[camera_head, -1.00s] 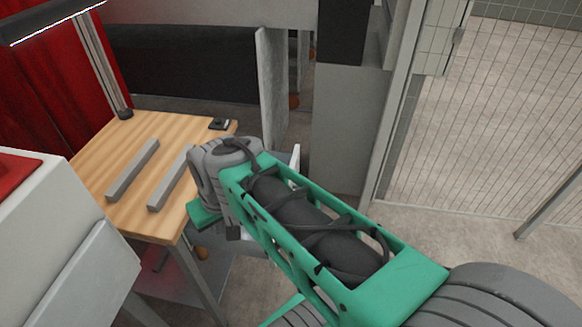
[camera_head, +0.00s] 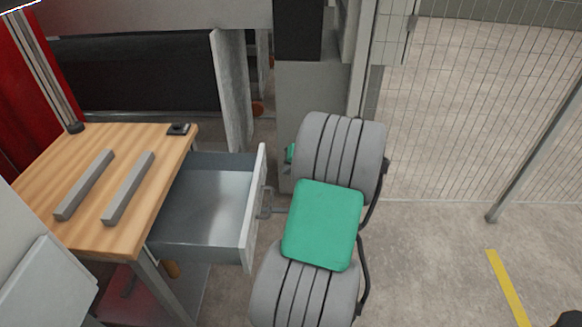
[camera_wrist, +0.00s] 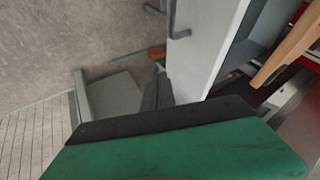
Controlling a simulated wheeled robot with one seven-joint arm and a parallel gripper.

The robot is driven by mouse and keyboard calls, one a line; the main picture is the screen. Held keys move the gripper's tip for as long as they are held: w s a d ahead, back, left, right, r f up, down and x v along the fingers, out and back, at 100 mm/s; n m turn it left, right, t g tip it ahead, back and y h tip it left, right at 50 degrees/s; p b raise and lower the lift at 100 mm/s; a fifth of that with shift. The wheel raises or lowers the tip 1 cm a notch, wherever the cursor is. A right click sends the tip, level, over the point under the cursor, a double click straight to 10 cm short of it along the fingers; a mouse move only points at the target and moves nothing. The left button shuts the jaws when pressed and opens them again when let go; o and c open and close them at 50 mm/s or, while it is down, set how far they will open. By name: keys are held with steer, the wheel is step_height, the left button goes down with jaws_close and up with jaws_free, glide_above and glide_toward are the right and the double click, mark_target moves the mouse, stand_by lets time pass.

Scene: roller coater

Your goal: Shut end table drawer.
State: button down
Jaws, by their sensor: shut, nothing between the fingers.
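The end table (camera_head: 125,230) has a wooden top with two grey bars on it. Its grey metal drawer (camera_head: 205,205) is pulled well out to the right and looks empty. The drawer's pale front (camera_head: 252,222) carries a grey handle (camera_head: 265,202). In the wrist view the drawer front (camera_wrist: 200,62) and handle (camera_wrist: 177,22) show beyond my gripper (camera_wrist: 157,90), whose dark fingers are shut and empty. My gripper appears apart from the drawer front, on its outer side. In the head view my arm largely hides the gripper.
A grey cabinet (camera_head: 305,110) stands behind the drawer. A mesh fence (camera_head: 480,110) runs along the right. A white box (camera_head: 45,285) is at lower left.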

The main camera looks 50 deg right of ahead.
steer(key=w+f, duration=0.1)
steer(key=w, duration=0.1)
steer(key=w+a+f, duration=0.1)
steer(key=w, duration=0.1)
steer(key=w+a+f, duration=0.1)
steer(key=w, duration=0.1)
steer(key=shift+a+f, duration=0.2)
steer(key=shift+f, duration=0.1)
